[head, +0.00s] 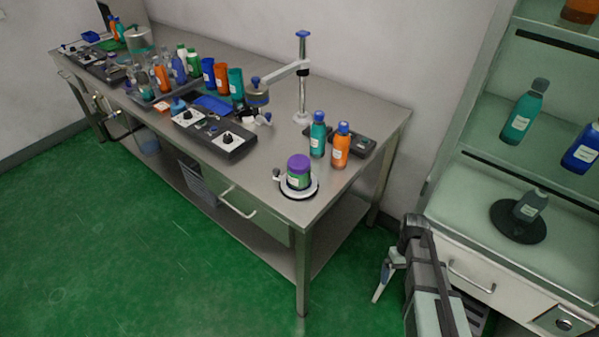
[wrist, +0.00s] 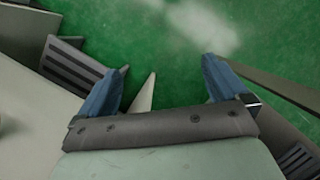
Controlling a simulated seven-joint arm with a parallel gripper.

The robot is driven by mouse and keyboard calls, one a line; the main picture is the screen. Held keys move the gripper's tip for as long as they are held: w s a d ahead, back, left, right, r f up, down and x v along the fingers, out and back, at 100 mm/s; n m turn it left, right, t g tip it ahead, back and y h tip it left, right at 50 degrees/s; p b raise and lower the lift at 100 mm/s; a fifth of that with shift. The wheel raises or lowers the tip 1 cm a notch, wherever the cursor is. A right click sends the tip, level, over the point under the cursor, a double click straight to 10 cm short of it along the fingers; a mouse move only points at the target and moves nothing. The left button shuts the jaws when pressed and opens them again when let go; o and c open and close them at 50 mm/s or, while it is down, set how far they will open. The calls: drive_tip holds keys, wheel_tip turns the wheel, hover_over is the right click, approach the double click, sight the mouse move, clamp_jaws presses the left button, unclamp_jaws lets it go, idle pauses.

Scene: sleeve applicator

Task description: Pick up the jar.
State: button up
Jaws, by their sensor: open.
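The jar (head: 298,173) is green with a purple lid and a white label. In the head view it stands upright in a white ring-shaped holder (head: 314,188) near the front right corner of the steel bench. My gripper (head: 384,276) is off the bench, to the lower right of the jar, pointing down beside the white cabinet. In the wrist view my gripper (wrist: 162,84) has its two blue fingers spread apart with nothing between them, over the green floor. The jar is not in the wrist view.
A teal bottle (head: 318,135) and an orange bottle (head: 340,147) stand behind the jar. A post with a swing arm (head: 302,80) rises behind them. A control box (head: 215,132) lies to the left. The shelf cabinet (head: 470,235) is at right. Open floor lies in front.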

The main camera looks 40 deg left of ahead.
drive_tip(key=w+a+r+n+t, duration=0.1)
drive_tip(key=w+a+r+n, duration=0.25)
drive_tip(key=a+r, duration=0.7)
wheel_tip(320, 180, up, 31)
drive_tip(key=n+t+y, duration=0.2)
drive_tip(key=n, duration=0.4)
hover_over(299, 161)
drive_tip(key=shift+f, duration=6.7)
drive_tip(key=shift+c, duration=0.3)
drive_tip(key=c, duration=1.2)
drive_tip(key=shift+r, duration=0.15)
